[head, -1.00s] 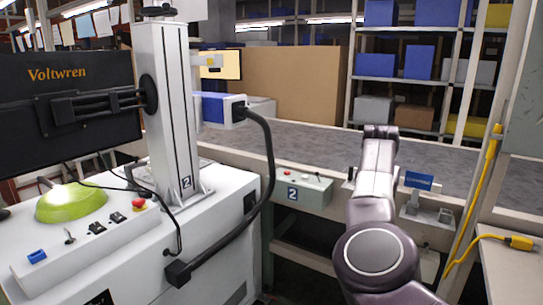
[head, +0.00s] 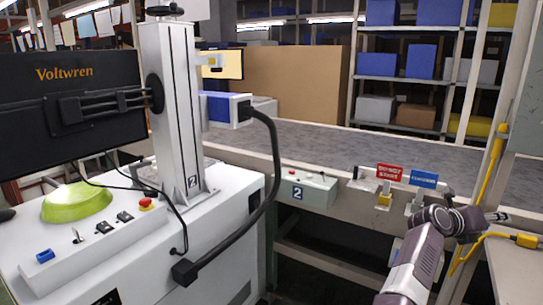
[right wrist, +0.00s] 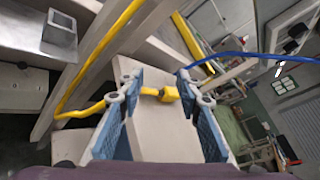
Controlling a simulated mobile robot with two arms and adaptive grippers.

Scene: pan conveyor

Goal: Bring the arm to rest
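My right arm reaches in from the lower right of the head view and bends to the right at the wrist. My right gripper (head: 498,217) is beyond the wrist, in front of the yellow cable at the right. In the right wrist view the two blue-padded fingers of the right gripper (right wrist: 157,88) stand wide apart with nothing held between them. My left gripper is not in view.
The conveyor belt (head: 320,140) runs across the back. A yellow cable (head: 484,180) hangs on the right post. A white machine (head: 130,250) fills the left.

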